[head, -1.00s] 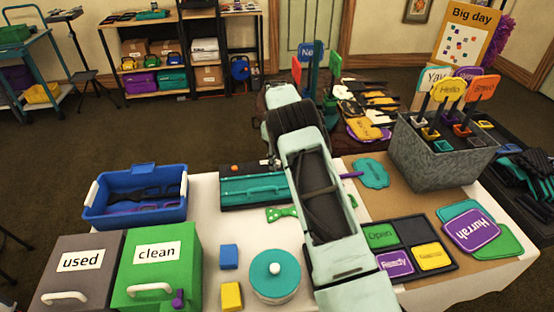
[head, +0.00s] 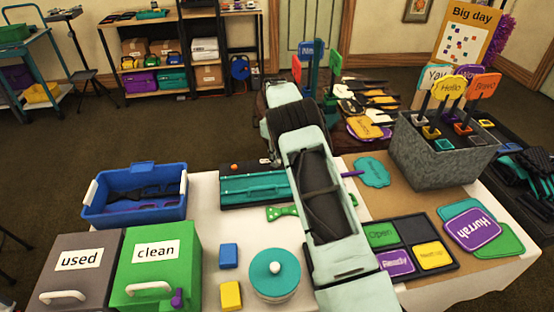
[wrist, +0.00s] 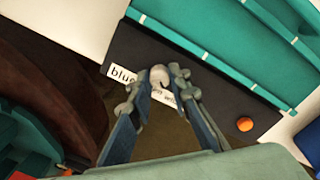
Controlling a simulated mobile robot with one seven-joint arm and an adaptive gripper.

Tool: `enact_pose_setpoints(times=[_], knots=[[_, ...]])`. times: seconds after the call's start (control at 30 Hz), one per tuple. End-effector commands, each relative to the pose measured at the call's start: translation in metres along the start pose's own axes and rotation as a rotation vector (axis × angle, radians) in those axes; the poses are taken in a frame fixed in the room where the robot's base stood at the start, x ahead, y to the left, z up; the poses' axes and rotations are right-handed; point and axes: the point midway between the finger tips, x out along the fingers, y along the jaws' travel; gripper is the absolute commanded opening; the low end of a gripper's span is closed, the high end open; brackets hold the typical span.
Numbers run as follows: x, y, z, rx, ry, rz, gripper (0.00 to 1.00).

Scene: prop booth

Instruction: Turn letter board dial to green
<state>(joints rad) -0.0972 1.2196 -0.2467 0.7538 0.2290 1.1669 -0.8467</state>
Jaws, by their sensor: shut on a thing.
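The letter board (head: 232,203) lies on the white table in the head view, a dark panel with teal grooved rows. In the wrist view, the board (wrist: 205,92) shows its dark strip with a pale dial knob (wrist: 159,74) beside a white label. The label reads "blue" at its left end; the rest is partly covered by my fingers. My gripper (wrist: 160,82) is shut on the knob, one finger on each side. The dial's pointer direction cannot be told. In the head view my arm hides the gripper and dial.
An orange button (wrist: 245,124) sits on the same strip, right of the dial. A green bow tie (head: 281,213) and a round teal-lidded box (head: 275,275) lie near the board. A blue tray (head: 135,207) is to its left. Sign holders stand behind my arm.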

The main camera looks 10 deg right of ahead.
Motion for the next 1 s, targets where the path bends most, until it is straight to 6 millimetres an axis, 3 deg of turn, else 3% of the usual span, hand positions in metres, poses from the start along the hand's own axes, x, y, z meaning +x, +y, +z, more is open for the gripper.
enact_pose_setpoints(times=[0.7,1.0], knots=[[0.0001,0.0005,-0.0005,0.636,-0.019,0.000,0.00],[0.0002,0.0007,-0.0004,0.829,-0.025,0.000,0.00]])
